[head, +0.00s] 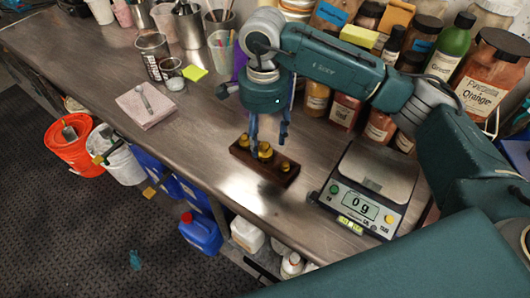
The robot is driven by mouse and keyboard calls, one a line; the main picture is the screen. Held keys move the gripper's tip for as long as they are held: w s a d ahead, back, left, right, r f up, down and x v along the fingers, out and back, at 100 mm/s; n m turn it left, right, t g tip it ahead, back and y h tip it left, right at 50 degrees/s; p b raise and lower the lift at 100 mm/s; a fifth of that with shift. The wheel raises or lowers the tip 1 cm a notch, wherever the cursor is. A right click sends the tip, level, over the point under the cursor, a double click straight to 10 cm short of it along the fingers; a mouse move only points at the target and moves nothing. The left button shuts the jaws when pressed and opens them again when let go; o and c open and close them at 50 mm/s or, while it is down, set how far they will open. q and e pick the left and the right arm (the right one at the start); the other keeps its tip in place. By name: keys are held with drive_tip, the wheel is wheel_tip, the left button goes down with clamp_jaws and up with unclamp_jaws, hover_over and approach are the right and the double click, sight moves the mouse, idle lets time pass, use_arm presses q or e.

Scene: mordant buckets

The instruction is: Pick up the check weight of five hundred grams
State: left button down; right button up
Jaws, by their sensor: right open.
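A dark wooden block (250,163) lies near the front edge of the steel bench and holds brass check weights. One brass weight (265,152) at its middle looks the largest. A smaller brass weight (243,141) sits to its left, and another (285,167) to its right. Any gram marks are too small to read, so I cannot tell which is five hundred grams. My right gripper (269,145) points down over the block, open, its fingers spread and partly in front of the weights. Whether a finger touches a weight is unclear. My left gripper is out of view.
A scale (380,170) reading 0 g stands right of the block. Several labelled jars (345,110) stand behind. The bench front edge is close; an orange bucket (68,150) stands on the floor.

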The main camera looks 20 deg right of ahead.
sight(265, 145)
wheel_tip(265, 145, down, 4)
drive_tip(key=shift+d+f+p, duration=0.1)
drive_tip(key=shift+d+p, duration=0.05)
drive_tip(key=shift+p, duration=1.05)
drive_tip(key=shift+f, duration=0.55)
drive_tip(key=shift+w, duration=0.1)
clamp_jaws()
